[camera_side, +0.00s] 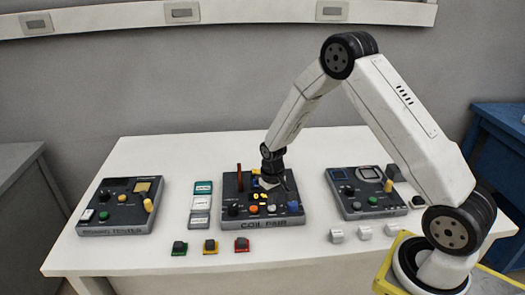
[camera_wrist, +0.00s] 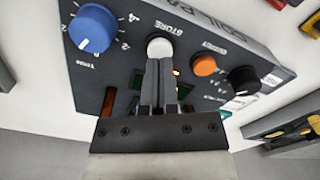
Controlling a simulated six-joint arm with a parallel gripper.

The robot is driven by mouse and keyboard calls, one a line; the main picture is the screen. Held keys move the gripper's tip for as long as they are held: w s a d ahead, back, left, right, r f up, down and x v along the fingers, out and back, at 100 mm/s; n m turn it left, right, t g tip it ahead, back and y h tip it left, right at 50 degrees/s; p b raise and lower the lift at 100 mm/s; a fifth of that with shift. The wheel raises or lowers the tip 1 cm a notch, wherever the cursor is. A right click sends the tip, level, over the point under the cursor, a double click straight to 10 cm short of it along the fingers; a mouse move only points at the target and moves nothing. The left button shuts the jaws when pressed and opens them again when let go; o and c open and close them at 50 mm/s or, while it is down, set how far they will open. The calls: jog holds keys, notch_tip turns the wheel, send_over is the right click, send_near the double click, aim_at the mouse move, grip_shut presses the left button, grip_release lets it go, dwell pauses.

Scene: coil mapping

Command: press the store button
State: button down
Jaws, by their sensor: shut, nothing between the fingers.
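The store button (camera_wrist: 160,46) is a round white cap beside the word STORE on the dark coil pair panel. It shows small in the side view (camera_side: 272,208), on the panel's front part. The coil pair panel (camera_side: 264,222) sits at the middle of the white table. My gripper (camera_wrist: 160,64) is shut and empty. In the wrist view its fingertips overlap the near edge of the store button; I cannot tell whether they touch it. In the side view my gripper (camera_side: 272,183) is low over the panel, behind the button row.
Beside the store button are a blue knob (camera_wrist: 93,28), an orange button (camera_wrist: 204,65) and a black knob (camera_wrist: 243,79). An upright red-brown piece (camera_side: 239,178) stands at the panel's back left. Other panels stand left (camera_side: 100,229) and right (camera_side: 375,212).

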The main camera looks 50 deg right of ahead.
aim_at(272, 208)
jog(key=shift+f, duration=0.8)
dwell(0.5)
jog(key=shift+r, duration=3.2)
jog(key=shift+s+a+r, duration=0.2)
jog(key=shift+a+r, duration=0.05)
jog(key=shift+r, duration=0.1)
jog(key=s+a+r+n+t, duration=0.1)
jog(key=s+a+r, duration=0.3)
jog(key=s, duration=0.3)
jog(key=s+a+r+n+t, duration=0.1)
jog(key=s+a+r, duration=0.3)
jog(key=s, duration=0.4)
jog(key=shift+a+r+n+t, duration=0.3)
jog(key=shift+r+n, duration=0.1)
jog(key=shift+n, duration=0.1)
